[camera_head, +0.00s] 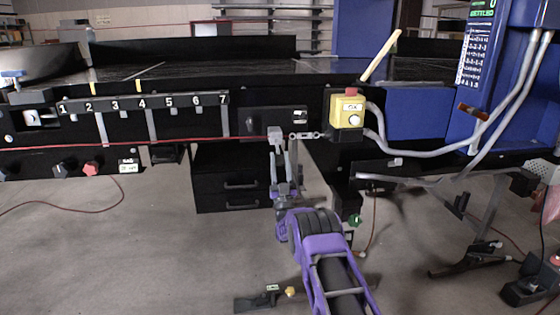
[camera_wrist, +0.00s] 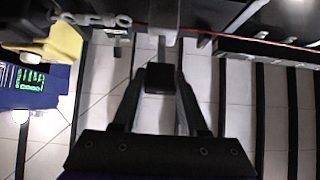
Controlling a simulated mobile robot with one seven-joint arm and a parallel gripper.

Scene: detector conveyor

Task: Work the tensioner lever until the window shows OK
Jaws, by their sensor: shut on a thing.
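My gripper (camera_head: 279,165) is raised to the front of the conveyor frame, its fingers shut on the lower part of a short light-grey lever (camera_head: 275,133). The lever also shows in the wrist view (camera_wrist: 158,18), at the fingertips; its gripped end is partly hidden. A red cord (camera_head: 205,141) reaches it from the left. A grey linkage (camera_head: 305,135) runs right from there to a yellow switch box (camera_head: 347,113) with a red button on top. The box has a small pale window (camera_head: 352,105) above a round white knob. I cannot read the window's marking surely.
A numbered black rail (camera_head: 150,103) is at the left, with a red knob (camera_head: 91,169) below it. A black drawer cabinet (camera_head: 230,180) stands under the conveyor. Grey hoses (camera_head: 415,149) run from the yellow box to a blue cabinet (camera_head: 500,80). Open floor lies at lower left.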

